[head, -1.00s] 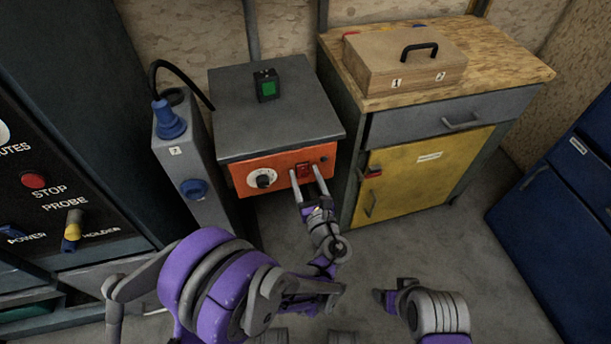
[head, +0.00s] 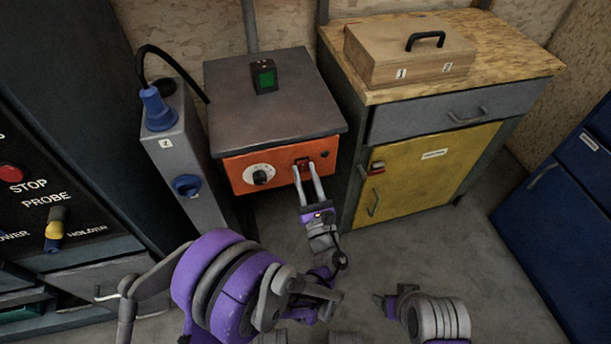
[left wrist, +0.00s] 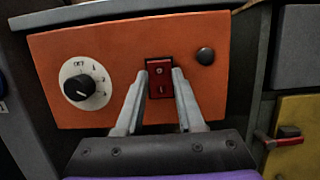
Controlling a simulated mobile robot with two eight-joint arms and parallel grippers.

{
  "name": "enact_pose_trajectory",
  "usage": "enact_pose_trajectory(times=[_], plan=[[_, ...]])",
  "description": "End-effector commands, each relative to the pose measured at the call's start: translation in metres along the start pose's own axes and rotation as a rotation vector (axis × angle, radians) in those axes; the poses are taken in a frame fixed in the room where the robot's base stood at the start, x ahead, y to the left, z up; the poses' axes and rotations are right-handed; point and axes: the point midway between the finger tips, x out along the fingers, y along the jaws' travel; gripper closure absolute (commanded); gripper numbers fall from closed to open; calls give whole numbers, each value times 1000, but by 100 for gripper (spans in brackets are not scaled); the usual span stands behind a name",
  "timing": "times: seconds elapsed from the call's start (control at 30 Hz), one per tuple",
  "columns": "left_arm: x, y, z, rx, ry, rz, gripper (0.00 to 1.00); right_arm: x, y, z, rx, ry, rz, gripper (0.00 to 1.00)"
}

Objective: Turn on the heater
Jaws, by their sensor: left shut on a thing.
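The heater (head: 232,120) is a grey box with an orange front panel (left wrist: 110,45), standing against the back wall. Its front has a white dial with a black knob (left wrist: 79,88), a red rocker switch (left wrist: 160,88) in a dark red frame and a round black button (left wrist: 205,56). My left gripper (head: 305,171) is at the panel, its two fingers on either side of the switch and shut on it. The left wrist view shows the fingertips (left wrist: 161,73) at the switch's left and right edges. My right gripper's fingers do not show; only part of that arm shows.
A small black box with a green face (head: 264,76) sits on the heater. A grey socket post with blue plugs (head: 185,150) stands left. A yellow-door cabinet (head: 425,165) with a wooden case (head: 400,60) on top stands close on the right. Bare floor (head: 430,240) lies before the cabinet.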

Motion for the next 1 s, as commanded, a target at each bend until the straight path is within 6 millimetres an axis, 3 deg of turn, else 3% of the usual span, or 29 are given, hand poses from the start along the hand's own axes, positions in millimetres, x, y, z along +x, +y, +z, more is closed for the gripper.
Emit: enact_pose_trajectory(times=[0.27, 0.3, 0.43, 0.77, 1.0], plan=[[0, 0, 0, -1, 0, 0, 100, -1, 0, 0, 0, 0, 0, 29], [0, 0, 0, -1, 0, 0, 57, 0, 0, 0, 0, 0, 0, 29], [0, 0, 0, -1, 0, 0, 34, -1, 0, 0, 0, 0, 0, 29], [-2, 0, 0, -1, 0, -1, 32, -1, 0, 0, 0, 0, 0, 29], [-37, -1, 1, -3, -1, -4, 32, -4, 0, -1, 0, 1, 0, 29]])
